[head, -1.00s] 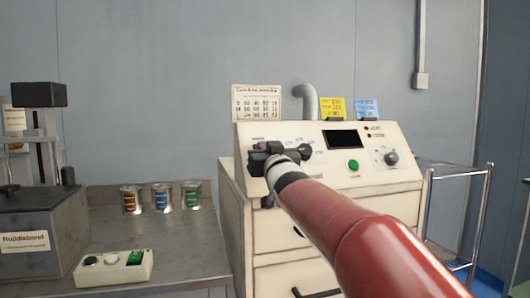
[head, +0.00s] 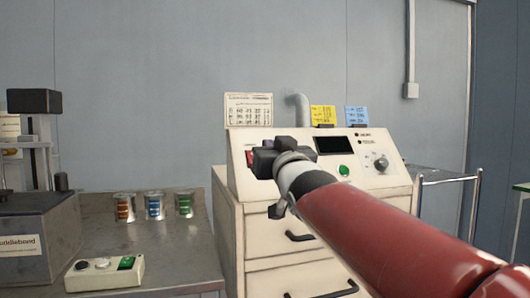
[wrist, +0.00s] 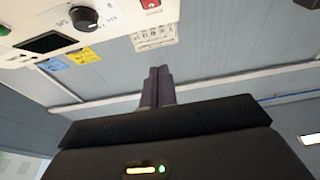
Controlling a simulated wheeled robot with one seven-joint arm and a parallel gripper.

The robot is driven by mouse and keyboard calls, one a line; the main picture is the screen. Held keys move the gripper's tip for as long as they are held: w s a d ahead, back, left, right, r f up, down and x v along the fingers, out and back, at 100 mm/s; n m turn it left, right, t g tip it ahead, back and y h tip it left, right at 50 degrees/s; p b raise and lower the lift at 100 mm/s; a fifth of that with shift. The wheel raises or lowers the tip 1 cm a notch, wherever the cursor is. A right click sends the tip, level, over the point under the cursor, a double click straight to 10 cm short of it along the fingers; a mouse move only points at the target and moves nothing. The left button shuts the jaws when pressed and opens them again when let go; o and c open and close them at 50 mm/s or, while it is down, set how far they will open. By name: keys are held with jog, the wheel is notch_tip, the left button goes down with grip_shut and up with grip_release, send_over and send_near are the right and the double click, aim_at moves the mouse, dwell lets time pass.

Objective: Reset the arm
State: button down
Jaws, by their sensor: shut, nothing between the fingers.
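My red arm reaches in from the lower right in the head view. My gripper (head: 262,160) is dark and sits in front of the left part of the cream control panel (head: 408,180). In the wrist view my gripper (wrist: 158,72) has its two fingers together with nothing between them. The panel carries a dark display (head: 335,145), a green button (head: 344,171) and a dark knob (head: 381,164). My gripper and arm hide part of the panel's left side.
A steel bench (head: 190,262) at left holds three cans (head: 154,206), a white button box (head: 104,274) and a grey machine (head: 38,235). A wire cart (head: 450,178) stands right of the cabinet (head: 229,215). Drawer handles (head: 299,237) project from the cabinet front.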

jog(key=shift+s+d, duration=0.1)
jog(key=shift+s, duration=0.25)
jog(key=s+d+f+m+g+h, duration=0.1)
jog(key=s+d+f+g, duration=0.2)
jog(key=f, duration=0.4)
jog(key=s+d+f+g+h, duration=0.2)
jog(key=s+d+f, duration=0.1)
jog(key=s+f, duration=0.3)
jog(key=s+d+f+m+g+h, duration=0.1)
jog(key=s+d+f+g, duration=0.15)
jog(key=f, duration=0.65)
jog(key=s+d+f+g, duration=0.1)
jog(key=s+f+g, duration=0.2)
jog(key=s+f, duration=0.5)
jog(key=s+d+f+m+g+h, duration=0.1)
jog(key=s+f+g, duration=0.3)
jog(key=s+f, duration=0.5)
jog(key=shift+d, duration=0.65)
jog(key=shift+s+f, duration=0.1)
